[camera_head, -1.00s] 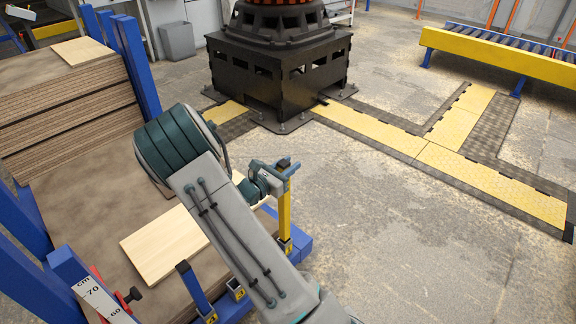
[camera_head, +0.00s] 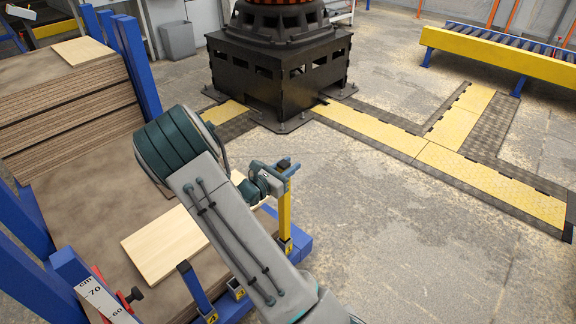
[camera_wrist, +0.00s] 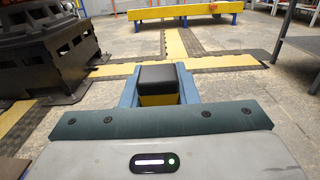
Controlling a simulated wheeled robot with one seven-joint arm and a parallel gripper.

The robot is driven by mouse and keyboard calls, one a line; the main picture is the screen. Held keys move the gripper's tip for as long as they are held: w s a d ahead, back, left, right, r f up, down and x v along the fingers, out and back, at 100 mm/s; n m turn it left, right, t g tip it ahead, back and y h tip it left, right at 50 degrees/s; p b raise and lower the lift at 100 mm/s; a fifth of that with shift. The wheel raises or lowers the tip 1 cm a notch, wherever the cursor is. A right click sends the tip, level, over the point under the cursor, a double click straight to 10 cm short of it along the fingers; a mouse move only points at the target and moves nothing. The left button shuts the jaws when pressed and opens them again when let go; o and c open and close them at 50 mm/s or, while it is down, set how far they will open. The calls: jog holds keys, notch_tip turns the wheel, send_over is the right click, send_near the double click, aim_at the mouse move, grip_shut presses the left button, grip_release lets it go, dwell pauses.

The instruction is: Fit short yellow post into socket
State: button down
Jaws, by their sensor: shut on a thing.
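The short yellow post (camera_head: 284,212) is upright in the head view, with a dark cap at its top. My gripper (camera_head: 284,168) is shut on its upper end. In the wrist view the post's black cap (camera_wrist: 157,76) sits between the two blue fingers (camera_wrist: 157,92), with some yellow below it. The post's lower end meets a numbered socket (camera_head: 287,246) on the blue frame's edge. I cannot tell from here how deep it sits in the socket.
A blue post (camera_head: 192,286) stands at another numbered socket, with one more socket (camera_head: 236,290) between. A pale board (camera_head: 166,243) lies on the brown board stack (camera_head: 120,205) left of my arm. Open concrete floor (camera_head: 400,230) lies to the right.

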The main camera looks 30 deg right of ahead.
aim_at(284, 205)
dwell(0.9)
jog(key=shift+f, duration=0.4)
notch_tip(284, 205, down, 10)
jog(key=b, duration=0.6)
dwell(2.7)
jog(key=c, duration=1.1)
grip_release()
jog(key=shift+r, duration=0.1)
jog(key=shift+o, duration=0.2)
jog(key=p+v, duration=0.2)
jog(key=v, duration=0.5)
jog(key=shift+a, duration=0.25)
